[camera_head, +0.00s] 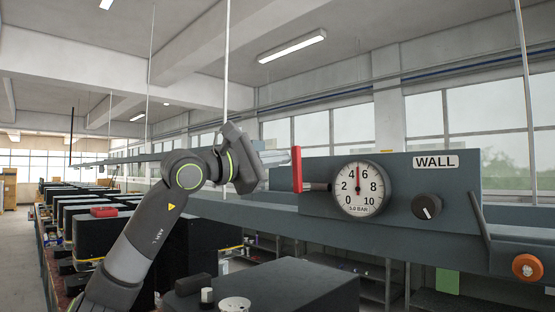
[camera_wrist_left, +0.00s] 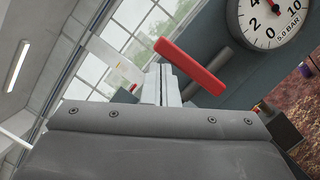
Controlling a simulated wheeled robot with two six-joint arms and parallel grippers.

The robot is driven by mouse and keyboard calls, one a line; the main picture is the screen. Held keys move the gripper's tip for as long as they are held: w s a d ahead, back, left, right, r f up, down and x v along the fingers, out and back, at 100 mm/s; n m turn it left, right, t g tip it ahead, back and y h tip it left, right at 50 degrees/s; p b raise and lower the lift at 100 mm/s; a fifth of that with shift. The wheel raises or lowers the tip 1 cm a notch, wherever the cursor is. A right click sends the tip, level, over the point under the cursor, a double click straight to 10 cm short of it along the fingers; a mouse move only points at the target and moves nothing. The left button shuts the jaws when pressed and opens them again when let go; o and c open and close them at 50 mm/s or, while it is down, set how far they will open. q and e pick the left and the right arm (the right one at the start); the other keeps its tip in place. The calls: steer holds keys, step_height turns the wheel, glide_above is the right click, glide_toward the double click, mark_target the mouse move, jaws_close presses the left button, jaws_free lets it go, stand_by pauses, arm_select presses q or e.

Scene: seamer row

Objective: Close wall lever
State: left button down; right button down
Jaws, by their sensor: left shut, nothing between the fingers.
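The wall lever is a red bar (camera_head: 297,169) standing upright on a short dark shaft at the left of the grey panel marked WALL (camera_head: 436,162). In the left wrist view the red bar (camera_wrist_left: 190,66) slants just beyond the fingertips. My left gripper (camera_head: 287,157) is shut and empty, its pale fingers just left of the bar's upper part. The fingers also show in the left wrist view (camera_wrist_left: 163,83). I cannot tell whether they touch the bar. My right gripper is not in view.
A round pressure gauge (camera_head: 360,189) is right of the lever, its needle pointing about straight up. A black knob (camera_head: 426,207) and an orange knob (camera_head: 527,267) are farther right. Dark machines (camera_head: 280,287) stand below, and a row of them runs back at left.

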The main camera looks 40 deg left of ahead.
arm_select(q)
steer(key=shift+d+r, duration=0.1)
steer(key=shift+d, duration=0.05)
stand_by(0.7)
steer(key=b+v, duration=1.1)
steer(key=v, duration=0.6)
steer(key=shift+s+b, duration=0.15)
steer(key=shift+b, duration=0.25)
